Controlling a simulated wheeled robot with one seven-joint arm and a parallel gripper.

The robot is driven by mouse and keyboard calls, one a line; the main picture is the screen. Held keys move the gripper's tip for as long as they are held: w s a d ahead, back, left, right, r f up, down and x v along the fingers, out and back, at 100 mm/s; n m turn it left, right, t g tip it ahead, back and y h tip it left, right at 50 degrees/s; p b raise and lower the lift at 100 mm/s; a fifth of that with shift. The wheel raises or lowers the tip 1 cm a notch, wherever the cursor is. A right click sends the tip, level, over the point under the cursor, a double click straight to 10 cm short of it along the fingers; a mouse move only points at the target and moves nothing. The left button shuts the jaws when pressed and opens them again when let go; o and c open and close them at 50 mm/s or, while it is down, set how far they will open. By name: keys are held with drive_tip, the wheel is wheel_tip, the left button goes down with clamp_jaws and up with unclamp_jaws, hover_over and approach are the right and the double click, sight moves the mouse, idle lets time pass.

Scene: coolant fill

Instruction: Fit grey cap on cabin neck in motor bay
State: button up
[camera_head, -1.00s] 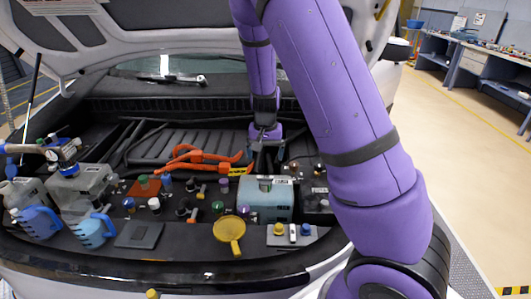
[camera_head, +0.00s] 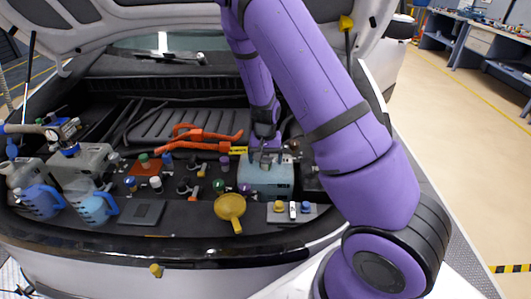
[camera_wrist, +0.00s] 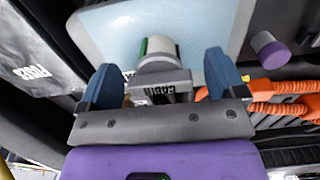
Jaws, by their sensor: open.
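The light blue coolant tank (camera_head: 266,180) sits in the motor bay and fills the upper middle of the wrist view (camera_wrist: 120,32). A pale grey cylinder with a green stripe (camera_wrist: 158,47), apparently the grey cap, stands at the tank; I cannot tell whether it is seated on a neck. A grey tag with dark lettering (camera_wrist: 160,88), partly hidden, lies just below it in the picture. My gripper (camera_wrist: 160,75) is open, its blue fingertips apart to the left and right of the cylinder. In the head view my gripper (camera_head: 266,157) is low over the tank and hides its top.
A purple-topped cap (camera_wrist: 272,50) and orange cables (camera_wrist: 280,95) lie right of the tank in the wrist view. A yellow funnel (camera_head: 230,207), several small coloured caps, blue jugs (camera_head: 95,207) and a dark square plate (camera_head: 143,213) crowd the bay left of the tank.

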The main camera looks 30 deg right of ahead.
drive_tip(key=shift+c, duration=0.4)
drive_tip(key=c, duration=0.9)
drive_tip(key=shift+o, duration=0.6)
drive_tip(key=shift+c, duration=0.2)
drive_tip(key=shift+f+m, duration=0.1)
drive_tip(key=shift+m, duration=1.5)
drive_tip(key=shift+m, duration=1.6)
